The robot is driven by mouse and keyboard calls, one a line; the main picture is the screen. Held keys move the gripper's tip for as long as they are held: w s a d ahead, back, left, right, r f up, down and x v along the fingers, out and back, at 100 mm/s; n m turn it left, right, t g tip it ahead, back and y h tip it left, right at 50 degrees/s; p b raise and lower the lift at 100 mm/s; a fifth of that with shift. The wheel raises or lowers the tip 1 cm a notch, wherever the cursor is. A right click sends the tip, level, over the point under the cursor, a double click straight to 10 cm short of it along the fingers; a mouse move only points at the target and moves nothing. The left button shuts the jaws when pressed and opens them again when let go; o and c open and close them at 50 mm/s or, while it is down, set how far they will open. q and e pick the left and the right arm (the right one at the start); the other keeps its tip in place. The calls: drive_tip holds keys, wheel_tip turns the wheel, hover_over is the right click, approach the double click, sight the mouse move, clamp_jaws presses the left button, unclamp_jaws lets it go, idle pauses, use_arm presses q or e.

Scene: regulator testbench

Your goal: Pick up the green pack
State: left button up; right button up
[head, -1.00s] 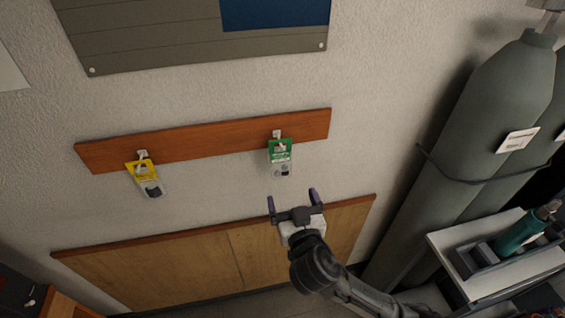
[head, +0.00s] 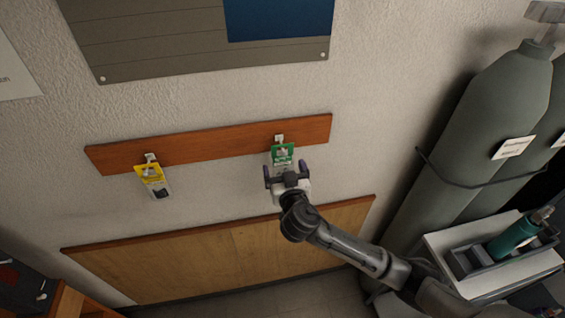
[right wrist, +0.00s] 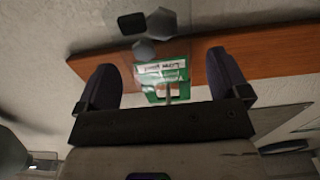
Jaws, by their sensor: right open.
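The green pack (head: 283,154) hangs from a hook on the wooden wall rail in the head view. It has a green card top and a clear lower part. My right gripper (head: 286,171) is open just in front of the pack's lower part, its two fingers on either side. In the right wrist view the green pack (right wrist: 162,82) shows between the two dark fingers of the right gripper (right wrist: 168,78). I cannot tell whether the fingers touch it. My left gripper is not in view.
A yellow pack (head: 153,178) hangs on the same wooden rail (head: 215,142) to the left. Grey gas cylinders (head: 470,140) stand at the right, beside a white-topped stand (head: 495,280) with a teal tool (head: 512,238). The wall between the packs is free.

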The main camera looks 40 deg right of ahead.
drive_tip(key=shift+x, duration=1.2)
drive_tip(key=c, duration=1)
